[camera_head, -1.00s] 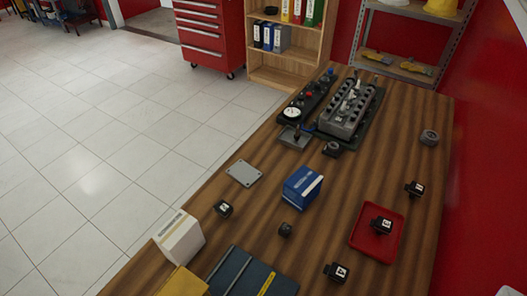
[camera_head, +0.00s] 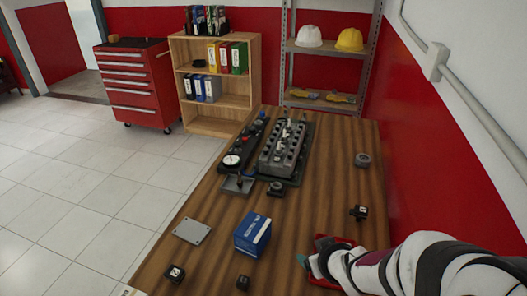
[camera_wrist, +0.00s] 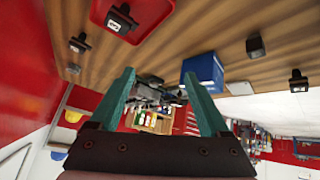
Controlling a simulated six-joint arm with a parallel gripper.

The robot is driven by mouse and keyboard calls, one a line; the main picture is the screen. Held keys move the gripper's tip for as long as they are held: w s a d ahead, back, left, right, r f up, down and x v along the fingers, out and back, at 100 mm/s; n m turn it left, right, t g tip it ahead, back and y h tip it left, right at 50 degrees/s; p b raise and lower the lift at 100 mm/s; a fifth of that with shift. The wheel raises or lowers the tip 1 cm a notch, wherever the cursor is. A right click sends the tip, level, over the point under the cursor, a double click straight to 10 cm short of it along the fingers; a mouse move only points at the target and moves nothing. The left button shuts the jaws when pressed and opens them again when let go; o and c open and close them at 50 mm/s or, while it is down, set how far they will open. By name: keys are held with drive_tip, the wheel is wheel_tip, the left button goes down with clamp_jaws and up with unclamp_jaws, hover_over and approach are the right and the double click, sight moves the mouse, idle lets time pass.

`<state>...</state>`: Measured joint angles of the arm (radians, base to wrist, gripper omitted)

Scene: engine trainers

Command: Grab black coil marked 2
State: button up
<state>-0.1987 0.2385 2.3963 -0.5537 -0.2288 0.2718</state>
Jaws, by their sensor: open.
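Several small black coils with white labels stand on the wooden table. One at the front left (camera_head: 174,273) has a label that looks like a turned 2, but it is too small to be sure; it also shows at the right of the wrist view (camera_wrist: 298,80). Another coil (camera_head: 358,212) stands near the right wall. A coil (camera_wrist: 118,17) sits in the red tray (camera_wrist: 148,22); its mark is unclear, and my arm hides it in the head view. My gripper (camera_wrist: 158,75) is open and empty, with its teal fingers above the table by the tray.
A blue box (camera_head: 252,236) stands mid-table, left of my gripper. A dark block (camera_head: 243,282), a grey plate (camera_head: 191,231) and a grey round part (camera_head: 362,160) lie around it. The engine block (camera_head: 283,148) is at the back. The red wall bounds the right.

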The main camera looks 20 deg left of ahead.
drive_tip(key=a+f+n+y, duration=0.3)
drive_tip(key=a+n+y, duration=0.1)
drive_tip(key=a, duration=0.5)
drive_tip(key=n+g+y, duration=0.6)
approach(176, 273)
drive_tip(key=x, duration=1.1)
drive_tip(key=shift+d, duration=0.1)
clamp_jaws()
